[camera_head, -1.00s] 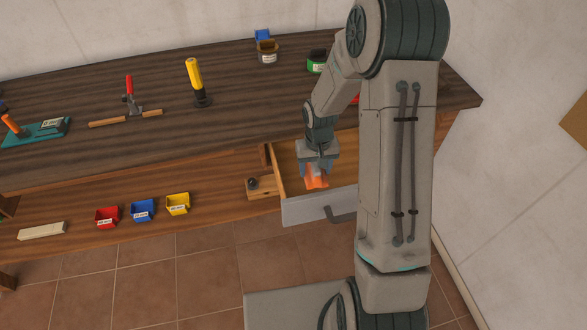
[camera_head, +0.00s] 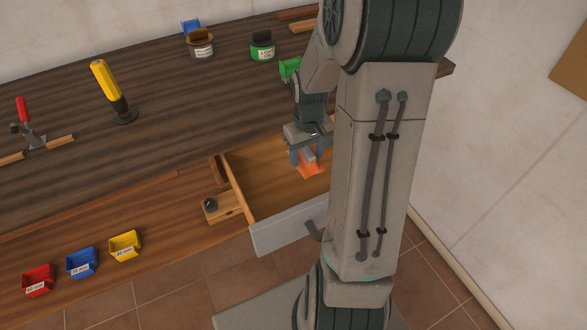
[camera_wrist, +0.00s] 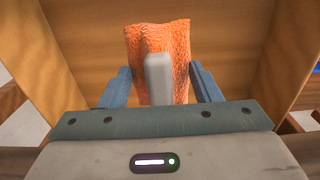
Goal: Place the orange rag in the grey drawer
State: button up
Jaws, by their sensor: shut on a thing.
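The grey drawer (camera_head: 290,226) is pulled open below the workbench, with a grey front and a wooden inside. The orange rag (camera_head: 311,169) is over the inside of the drawer. My gripper (camera_head: 307,160) is shut on the rag and points down into the drawer. In the wrist view the textured rag (camera_wrist: 178,45) stands out between the two fingers, with a grey block-like part in front of it. I cannot tell whether the rag touches the drawer floor. My arm hides the drawer's right part.
The workbench (camera_head: 170,110) holds a yellow-handled tool (camera_head: 110,90), a green container (camera_head: 263,46) and a brown-topped container (camera_head: 200,44). Red (camera_head: 38,280), blue (camera_head: 82,262) and yellow (camera_head: 125,245) bins sit on the lower shelf. The drawer's left part is clear.

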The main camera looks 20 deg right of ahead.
aim_at(306, 184)
notch_tip(306, 184, down, 10)
jog(key=shift+r+b, duration=0.2)
jog(key=shift+b, duration=0.1)
jog(key=shift+f, duration=0.1)
jog(key=shift+f, duration=0.15)
jog(key=o, duration=0.9)
jog(key=shift+o, duration=0.2)
jog(key=shift+r, duration=0.2)
